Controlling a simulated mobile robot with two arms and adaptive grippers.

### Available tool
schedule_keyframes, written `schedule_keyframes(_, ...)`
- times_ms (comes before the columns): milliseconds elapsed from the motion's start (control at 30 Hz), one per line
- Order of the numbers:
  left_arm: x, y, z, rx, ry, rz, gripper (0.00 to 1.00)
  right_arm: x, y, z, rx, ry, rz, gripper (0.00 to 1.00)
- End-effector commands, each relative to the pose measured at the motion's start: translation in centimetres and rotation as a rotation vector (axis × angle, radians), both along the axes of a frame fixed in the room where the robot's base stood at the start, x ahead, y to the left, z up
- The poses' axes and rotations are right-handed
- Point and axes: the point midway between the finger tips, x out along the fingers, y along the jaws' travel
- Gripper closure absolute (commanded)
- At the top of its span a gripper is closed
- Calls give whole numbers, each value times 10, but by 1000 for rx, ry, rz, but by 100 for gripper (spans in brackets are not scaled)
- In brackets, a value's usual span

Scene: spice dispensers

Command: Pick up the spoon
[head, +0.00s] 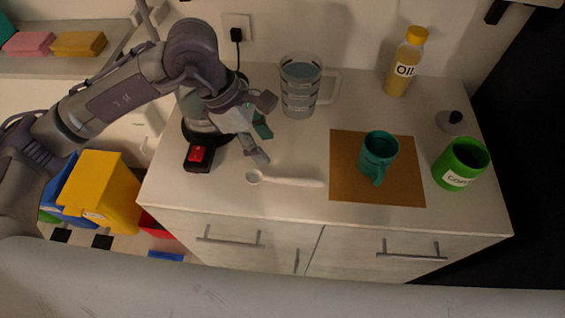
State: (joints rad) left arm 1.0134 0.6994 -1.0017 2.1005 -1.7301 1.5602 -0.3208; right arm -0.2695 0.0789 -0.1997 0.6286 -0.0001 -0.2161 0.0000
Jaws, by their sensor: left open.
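A white spoon (290,182) lies flat on the white counter in the head view, near the front edge. Its bowl is at the left and its handle points right. My left gripper (262,130) is above the counter, up and left of the spoon. Its fingers are spread apart and nothing is between them. One finger hangs down just above the spoon's bowl in the picture; I see no contact. My right gripper is not in view.
A teal mug (380,152) stands on a brown mat (345,185). A clear measuring jug (299,90), an oil bottle (404,65) and a green canister (459,165) stand around. A dark device with a red switch (199,157) is left of the spoon.

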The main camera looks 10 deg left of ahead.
Motion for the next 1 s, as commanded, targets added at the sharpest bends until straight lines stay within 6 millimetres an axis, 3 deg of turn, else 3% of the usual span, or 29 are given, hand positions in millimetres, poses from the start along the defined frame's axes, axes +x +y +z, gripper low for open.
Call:
schedule_keyframes(200,-2,-18,-39,-1,8,-1,53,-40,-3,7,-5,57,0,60)
schedule_keyframes(300,-1,-24,-55,-1,6,-1,53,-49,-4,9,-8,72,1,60)
schedule_keyframes(467,-1,-30,-69,-2,4,-1,53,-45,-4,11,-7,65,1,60)
schedule_keyframes(700,1,-44,-88,-3,8,-1,53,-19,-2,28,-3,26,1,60)
schedule_keyframes(1000,3,-55,-117,-3,3,-1,53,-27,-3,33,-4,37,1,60)
